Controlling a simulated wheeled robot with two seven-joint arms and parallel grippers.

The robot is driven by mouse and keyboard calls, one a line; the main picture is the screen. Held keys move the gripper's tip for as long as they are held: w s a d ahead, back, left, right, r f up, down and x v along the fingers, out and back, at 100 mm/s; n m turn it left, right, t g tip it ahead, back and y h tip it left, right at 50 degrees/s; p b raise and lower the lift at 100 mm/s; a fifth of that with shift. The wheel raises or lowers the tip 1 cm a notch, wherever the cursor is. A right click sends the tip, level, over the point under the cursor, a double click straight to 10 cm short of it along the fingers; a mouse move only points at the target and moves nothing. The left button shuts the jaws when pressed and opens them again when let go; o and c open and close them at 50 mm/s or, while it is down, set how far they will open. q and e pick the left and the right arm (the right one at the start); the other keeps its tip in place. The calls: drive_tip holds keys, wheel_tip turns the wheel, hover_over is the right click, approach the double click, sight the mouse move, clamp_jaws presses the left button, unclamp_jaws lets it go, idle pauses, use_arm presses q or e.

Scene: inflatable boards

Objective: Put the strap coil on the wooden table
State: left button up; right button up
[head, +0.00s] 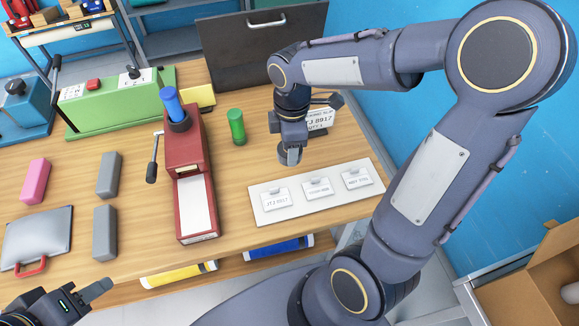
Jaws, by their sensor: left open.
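The wooden table (142,235) fills the left and middle of the head view. My right arm reaches over from the right. Its gripper (290,153) points down above or at the tabletop, behind the white board. A small grey rounded thing (284,155) shows at its fingertips. It may be the strap coil, but I cannot tell, nor whether it touches the table. The right jaws are mostly hidden. My left gripper (93,290) is at the bottom left by the table's front edge, open, with one finger clearly visible and nothing seen in it.
A red device (187,165) with a blue cylinder and a green cylinder (236,127) stand left of my right gripper. A white board with labels (320,192) lies in front. Grey and pink blocks and a grey case (36,240) lie left. A cardboard box (530,290) is bottom right.

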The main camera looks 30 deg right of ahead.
drive_tip(key=s+d+n+b, duration=0.2)
drive_tip(key=s+n+b, duration=0.3)
drive_tip(key=n, duration=0.4)
drive_tip(key=w+f, duration=0.3)
drive_tip(key=w+d+f+p, duration=0.1)
drive_tip(key=w+f, duration=0.2)
drive_tip(key=w, duration=0.1)
drive_tip(key=w+d+f+p, duration=0.1)
drive_tip(key=w+f, duration=0.2)
drive_tip(key=w, duration=0.1)
drive_tip(key=shift+w+d, duration=0.2)
drive_tip(key=shift+w, duration=0.05)
drive_tip(key=shift+w+d+f, duration=0.1)
drive_tip(key=shift+w+f, duration=0.35)
drive_tip(key=shift+f, duration=0.3)
use_arm(q)
drive_tip(key=shift+s+f, duration=0.2)
drive_tip(key=shift+f, duration=2.15)
use_arm(e)
drive_tip(key=shift+f, duration=1.3)
drive_tip(key=shift+f, duration=0.15)
drive_tip(key=o, duration=1)
use_arm(q)
drive_tip(key=shift+f, duration=0.1)
